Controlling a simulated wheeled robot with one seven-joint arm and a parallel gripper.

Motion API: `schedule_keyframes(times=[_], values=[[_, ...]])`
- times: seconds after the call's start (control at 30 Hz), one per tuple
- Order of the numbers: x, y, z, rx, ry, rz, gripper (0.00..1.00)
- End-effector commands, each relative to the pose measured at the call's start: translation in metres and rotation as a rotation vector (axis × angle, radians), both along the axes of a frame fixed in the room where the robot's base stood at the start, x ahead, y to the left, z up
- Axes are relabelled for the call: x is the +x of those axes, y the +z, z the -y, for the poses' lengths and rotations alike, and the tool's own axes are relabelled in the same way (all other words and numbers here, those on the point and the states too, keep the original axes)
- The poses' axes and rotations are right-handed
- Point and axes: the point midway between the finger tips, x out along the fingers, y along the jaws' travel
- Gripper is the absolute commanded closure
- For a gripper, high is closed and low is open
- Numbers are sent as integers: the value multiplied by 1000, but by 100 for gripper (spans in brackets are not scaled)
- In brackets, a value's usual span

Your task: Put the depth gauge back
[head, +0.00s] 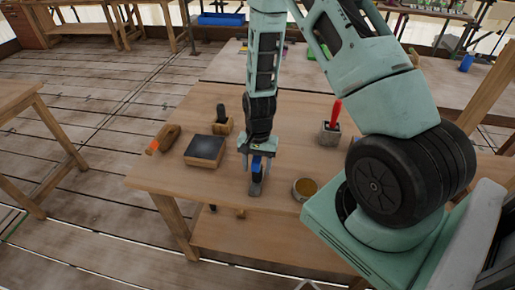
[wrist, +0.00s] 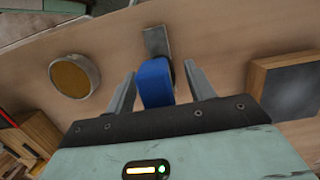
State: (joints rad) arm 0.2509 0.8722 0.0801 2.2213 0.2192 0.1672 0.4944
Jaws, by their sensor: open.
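A tool with a blue handle (wrist: 154,84) and a flat grey metal end (wrist: 156,41) lies on the workbench. I cannot tell for sure whether it is the depth gauge. In the head view its blue part (head: 257,165) shows under my gripper (head: 257,158), with the grey end pointing to the bench's front edge. In the wrist view my gripper (wrist: 162,85) is open, with one finger on each side of the blue handle. A gap shows at the fingertips. Part of the handle is hidden by the gripper body.
On the wooden bench (head: 290,115) are a dark-topped wooden block (head: 205,151), a wooden piece with an orange end (head: 165,138), a small wooden holder with a black part (head: 222,122), a round tin (head: 304,188), and a grey block with a red handle (head: 330,126).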

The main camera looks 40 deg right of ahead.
Motion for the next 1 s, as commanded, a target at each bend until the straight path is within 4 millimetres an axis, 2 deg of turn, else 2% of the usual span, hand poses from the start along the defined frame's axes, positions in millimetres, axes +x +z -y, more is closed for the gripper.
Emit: schedule_keyframes(times=[0.5, 0.77, 0.87, 0.97, 1.0], values=[[9, 85, 10, -1, 0, 4, 46], [10, 110, 8, 2, 17, 6, 46], [8, 127, -21, 16, 134, 26, 46], [-7, 156, -78, 39, 384, 68, 46], [-19, 169, -104, 47, 510, 86, 46]])
